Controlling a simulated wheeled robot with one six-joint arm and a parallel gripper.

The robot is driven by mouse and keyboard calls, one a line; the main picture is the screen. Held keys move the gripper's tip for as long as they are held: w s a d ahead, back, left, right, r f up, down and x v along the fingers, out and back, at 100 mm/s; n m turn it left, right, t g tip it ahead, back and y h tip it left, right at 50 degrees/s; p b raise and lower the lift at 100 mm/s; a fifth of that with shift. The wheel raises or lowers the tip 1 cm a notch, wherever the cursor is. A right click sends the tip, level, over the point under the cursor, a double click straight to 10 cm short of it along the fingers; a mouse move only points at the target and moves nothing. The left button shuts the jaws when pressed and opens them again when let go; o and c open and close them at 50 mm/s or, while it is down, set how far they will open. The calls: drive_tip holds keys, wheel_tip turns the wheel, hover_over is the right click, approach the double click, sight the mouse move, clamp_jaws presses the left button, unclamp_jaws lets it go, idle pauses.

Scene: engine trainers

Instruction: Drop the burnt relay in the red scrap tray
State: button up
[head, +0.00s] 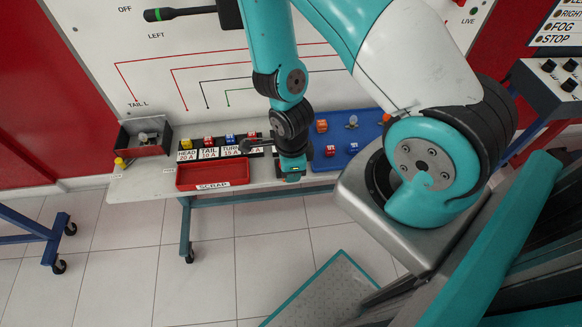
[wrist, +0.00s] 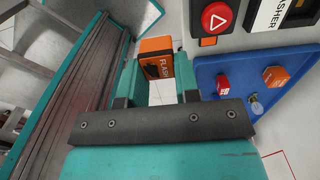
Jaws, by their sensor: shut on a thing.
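My gripper (head: 291,172) is at the front of the bench, just right of the red scrap tray (head: 180,178). In the wrist view my gripper (wrist: 158,80) is shut on an orange and black relay (wrist: 156,62). The relay's side reads "FLASH"; I cannot make out burn marks. The relay does not show clearly in the head view. The scrap tray carries a "SCRAP" label on its front and looks empty. It is not visible in the wrist view.
A blue tray (head: 350,160) right of my gripper holds an orange part (head: 321,125), a red part and a clear one. Labelled fuse sockets (head: 209,153) sit behind the scrap tray. The trainer board rises behind.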

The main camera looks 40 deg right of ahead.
drive_tip(key=shift+r+p, duration=1.35)
drive_tip(key=shift+r, duration=0.5)
drive_tip(key=shift+w, duration=0.1)
